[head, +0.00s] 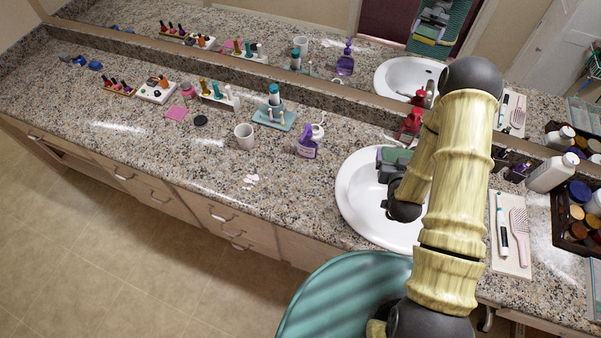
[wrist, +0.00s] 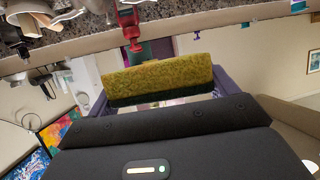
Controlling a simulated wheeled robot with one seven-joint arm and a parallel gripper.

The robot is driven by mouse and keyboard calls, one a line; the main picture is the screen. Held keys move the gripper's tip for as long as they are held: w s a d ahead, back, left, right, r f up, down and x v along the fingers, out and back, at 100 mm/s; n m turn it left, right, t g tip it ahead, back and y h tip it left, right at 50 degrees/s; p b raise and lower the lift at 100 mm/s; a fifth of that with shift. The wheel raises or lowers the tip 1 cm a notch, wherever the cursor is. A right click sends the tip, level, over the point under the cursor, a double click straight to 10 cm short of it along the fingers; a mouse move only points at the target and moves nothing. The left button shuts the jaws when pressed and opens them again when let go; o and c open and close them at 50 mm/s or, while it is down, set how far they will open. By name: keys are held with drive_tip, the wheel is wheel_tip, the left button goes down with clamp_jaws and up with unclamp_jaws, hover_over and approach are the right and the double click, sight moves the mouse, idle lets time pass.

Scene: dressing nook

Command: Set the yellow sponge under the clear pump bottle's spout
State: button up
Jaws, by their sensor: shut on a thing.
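My gripper (head: 393,158) is over the sink basin in the head view, partly hidden by my arm. In the wrist view it is shut on the yellow sponge (wrist: 157,80), which has a dark green layer along one side. I cannot clearly make out the sponge in the head view. A see-through purple pump bottle (head: 307,147) stands upright on the counter left of the basin, apart from my gripper. It is the only likely match for the clear pump bottle; its spout is too small to read well.
The white sink (head: 350,190) has a red faucet (head: 411,123) behind it. A white mug (head: 244,136) and a teal tray (head: 274,122) with bottles stand left of the pump bottle. Pale pink bits (head: 250,181) lie on the front counter. A brush mat (head: 509,262) and dark crate (head: 566,238) are right.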

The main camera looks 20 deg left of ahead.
drive_tip(key=s+a+f+n+g+y+b, duration=0.1)
drive_tip(key=s+a+f+n+y+b, duration=0.2)
drive_tip(key=a, duration=0.6)
drive_tip(key=s+a+f+n+g+y+b, duration=0.2)
drive_tip(key=s+a+f+n+y+b, duration=0.2)
drive_tip(key=s+a+f+b, duration=0.4)
drive_tip(key=shift+s+a+f+b, duration=0.15)
drive_tip(key=shift+a+f+b, duration=0.5)
drive_tip(key=shift+f, duration=0.3)
drive_tip(key=w+a, duration=0.9)
drive_tip(key=w, duration=0.1)
drive_tip(key=shift+w+b, duration=0.35)
drive_tip(key=shift+b, duration=0.05)
drive_tip(key=shift+w, duration=0.1)
